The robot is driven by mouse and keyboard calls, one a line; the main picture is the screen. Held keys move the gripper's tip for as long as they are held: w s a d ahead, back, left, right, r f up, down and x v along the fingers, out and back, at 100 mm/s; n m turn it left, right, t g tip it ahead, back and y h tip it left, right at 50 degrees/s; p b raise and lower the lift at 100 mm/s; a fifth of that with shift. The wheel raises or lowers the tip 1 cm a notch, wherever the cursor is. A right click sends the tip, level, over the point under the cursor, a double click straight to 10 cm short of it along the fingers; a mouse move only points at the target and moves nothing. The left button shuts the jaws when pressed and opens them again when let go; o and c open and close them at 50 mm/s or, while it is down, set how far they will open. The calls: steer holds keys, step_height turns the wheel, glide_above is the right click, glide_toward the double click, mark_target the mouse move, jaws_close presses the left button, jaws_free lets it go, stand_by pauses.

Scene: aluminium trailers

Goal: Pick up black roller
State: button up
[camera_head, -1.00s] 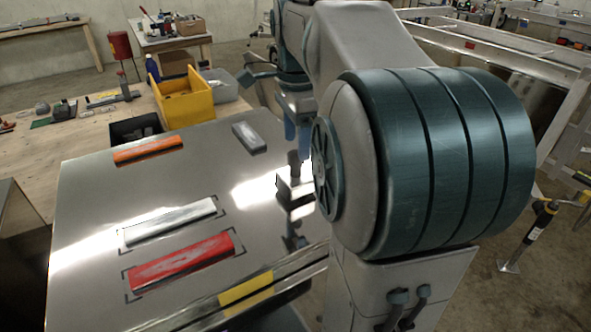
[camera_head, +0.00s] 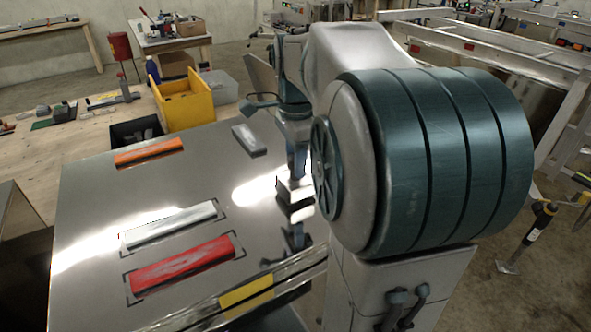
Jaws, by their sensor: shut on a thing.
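My gripper (camera_head: 297,168) points down over the right part of the shiny metal table, partly hidden by my arm. It is shut on a small dark object, which I take for the black roller (camera_head: 288,194). The roller shows dark sides and a pale top, and its right side is hidden behind my arm. I cannot tell whether it touches the table top or hangs just above it. A dark reflection shows below it.
The metal table (camera_head: 95,215) also carries a red block (camera_head: 180,265), a white block (camera_head: 170,223), an orange block (camera_head: 148,152) and a grey block (camera_head: 249,140). A yellow bin (camera_head: 188,105) and a black bin (camera_head: 133,133) stand behind it. The table's middle is clear.

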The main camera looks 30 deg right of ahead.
steer(key=shift+r, duration=0.15)
step_height(320, 180, up, 4)
steer(key=shift+s+d+r+b, duration=0.1)
steer(key=shift+b, duration=0.3)
steer(key=s+d+r+b, duration=0.1)
steer(key=s+d+r, duration=0.5)
steer(key=s+d, duration=0.2)
steer(key=shift+r, duration=0.3)
steer(key=o, duration=0.5)
steer(key=shift+c, duration=1.4)
